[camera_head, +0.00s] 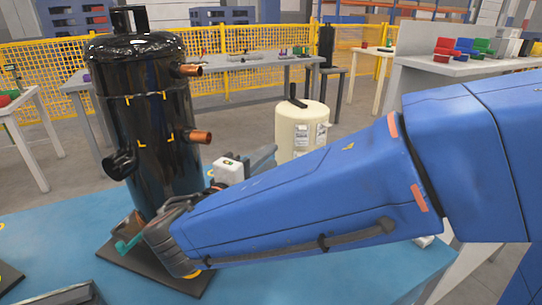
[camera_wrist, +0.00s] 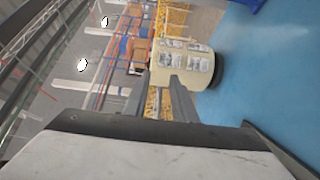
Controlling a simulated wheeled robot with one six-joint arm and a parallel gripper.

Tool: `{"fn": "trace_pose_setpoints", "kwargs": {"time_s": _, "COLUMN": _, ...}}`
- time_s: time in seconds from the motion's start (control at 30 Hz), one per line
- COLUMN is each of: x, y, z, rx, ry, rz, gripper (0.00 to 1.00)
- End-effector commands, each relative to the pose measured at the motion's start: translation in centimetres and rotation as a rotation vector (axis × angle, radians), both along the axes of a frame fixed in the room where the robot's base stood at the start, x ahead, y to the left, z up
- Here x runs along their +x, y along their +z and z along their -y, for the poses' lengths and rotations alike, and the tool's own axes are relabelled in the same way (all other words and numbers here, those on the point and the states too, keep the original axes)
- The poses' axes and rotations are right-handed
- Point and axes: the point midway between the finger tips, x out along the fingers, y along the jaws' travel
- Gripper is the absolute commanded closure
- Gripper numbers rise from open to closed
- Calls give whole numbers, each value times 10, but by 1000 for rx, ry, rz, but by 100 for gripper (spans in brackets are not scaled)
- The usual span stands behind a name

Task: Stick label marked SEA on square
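The tall black compressor (camera_head: 110,75) stands upright on a dark plate on the blue table. Yellow corner marks outline a square (camera_head: 150,120) on its side, below a thin marked line. A cream canister (camera_head: 287,125) carries several white printed labels (camera_head: 301,135); their print is too small to read, so I cannot tell which says SEA. The canister also shows in the wrist view (camera_wrist: 165,80), turned sideways, with labels (camera_wrist: 198,64). My gripper (camera_wrist: 163,78) points toward the canister, its two fingers apart with nothing seen between them. In the head view my gripper is partly hidden behind my wrist.
Copper pipe stubs (camera_head: 200,137) stick out from the compressor's right side. The blue table (camera_head: 330,275) is bare at the front right. Other work tables (camera_head: 250,62) with small items and a yellow mesh fence (camera_head: 30,58) stand behind.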

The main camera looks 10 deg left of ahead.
Motion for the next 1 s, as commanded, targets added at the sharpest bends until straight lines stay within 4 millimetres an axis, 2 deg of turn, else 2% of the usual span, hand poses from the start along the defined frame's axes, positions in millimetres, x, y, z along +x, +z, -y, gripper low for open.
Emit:
{"fn": "trace_pose_setpoints", "kwargs": {"time_s": 0.27, "x": 20, "y": 1, "z": 8, "rx": -1, "ry": 0, "rz": 4, "gripper": 75}}
{"fn": "trace_pose_setpoints", "kwargs": {"time_s": 1.0, "x": 118, "y": 0, "z": 48, "rx": 0, "ry": -1, "rz": 3, "gripper": 75}}
